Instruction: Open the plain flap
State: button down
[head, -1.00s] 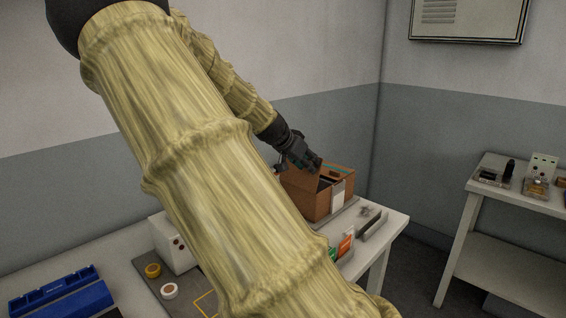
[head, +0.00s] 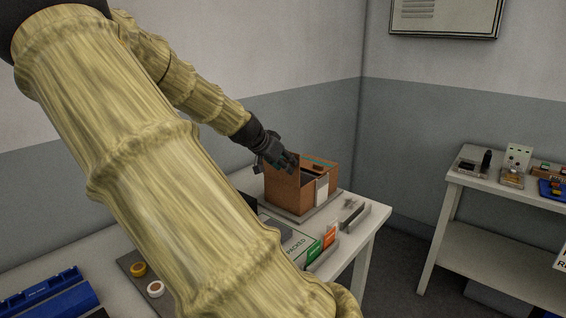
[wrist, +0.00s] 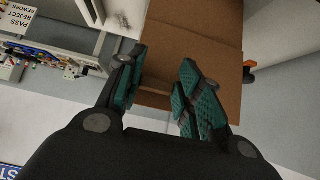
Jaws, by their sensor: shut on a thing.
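The brown cardboard box (head: 283,194) stands near the far end of the table in the head view, with a dark opening on top. My gripper (head: 291,160) is at the box's left upper edge. It is shut on the plain flap, which looks raised there; my fingers partly hide it. In the wrist view the teal-padded fingers of my gripper (wrist: 160,92) stand on either side of brown cardboard (wrist: 157,98), with more cardboard beyond.
A white label (head: 322,190) is on the box's right side. Green and orange cards (head: 328,237) and a grey holder (head: 353,217) stand in front. Tape rolls (head: 155,289) and a blue tray (head: 50,294) lie at the left. A second table (head: 500,180) stands right.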

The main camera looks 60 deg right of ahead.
jog(key=c, duration=1.3)
grip_release()
jog(key=shift+s+a+f, duration=0.1)
jog(key=shift+s+f, duration=0.15)
jog(key=shift+f, duration=0.3)
jog(key=o, duration=0.3)
jog(key=shift+f, duration=0.1)
jog(key=shift+o, duration=0.2)
jog(key=shift+w+d, duration=0.1)
jog(key=shift+d, duration=0.3)
jog(key=v, duration=1.2)
jog(key=shift+w+a+r, duration=0.15)
jog(key=shift+r, duration=0.1)
